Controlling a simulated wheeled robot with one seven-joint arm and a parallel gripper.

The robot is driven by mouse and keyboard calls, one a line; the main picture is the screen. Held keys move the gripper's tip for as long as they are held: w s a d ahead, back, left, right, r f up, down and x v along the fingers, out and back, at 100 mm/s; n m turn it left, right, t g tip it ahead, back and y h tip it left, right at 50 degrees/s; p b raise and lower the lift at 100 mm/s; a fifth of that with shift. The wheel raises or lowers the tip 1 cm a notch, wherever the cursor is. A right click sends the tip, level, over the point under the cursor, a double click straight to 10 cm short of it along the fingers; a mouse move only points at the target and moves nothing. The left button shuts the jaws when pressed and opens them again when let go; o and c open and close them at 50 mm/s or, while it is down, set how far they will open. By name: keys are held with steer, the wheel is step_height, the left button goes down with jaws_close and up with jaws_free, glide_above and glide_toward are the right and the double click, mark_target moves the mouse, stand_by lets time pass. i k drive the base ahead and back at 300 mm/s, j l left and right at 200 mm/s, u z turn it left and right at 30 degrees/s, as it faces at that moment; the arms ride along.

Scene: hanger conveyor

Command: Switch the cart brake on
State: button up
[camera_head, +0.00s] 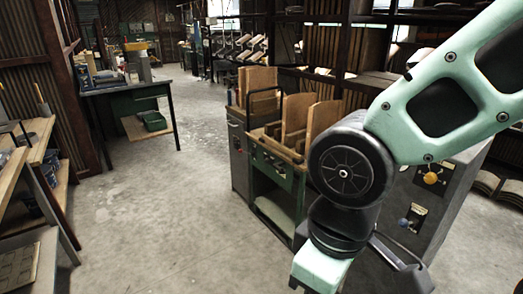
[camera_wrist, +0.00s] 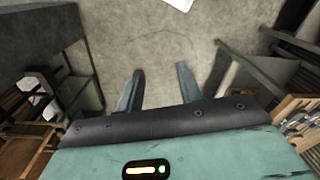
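A green cart-like stand (camera_head: 272,172) with upright wooden boards on top and a lower shelf is near the middle of the head view. I cannot make out a brake on it, and its right side is partly hidden behind my arm. My gripper (camera_wrist: 160,76) shows in the wrist view with its two fingers apart and nothing between them, over bare floor. In the head view the gripper fingers are out of the picture, below the bottom edge.
A dark workbench (camera_head: 128,90) is at back left, and wooden shelving (camera_head: 28,178) lines the left edge. The concrete floor (camera_head: 165,210) between is clear.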

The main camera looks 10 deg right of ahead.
mark_target(253, 153)
steer(key=i+j, duration=0.15)
steer(key=i, duration=0.65)
steer(key=i+j, duration=0.2)
steer(key=i, duration=0.55)
steer(key=i+j, duration=0.15)
steer(key=i, duration=0.65)
steer(key=i+j, duration=0.2)
steer(key=i, duration=0.6)
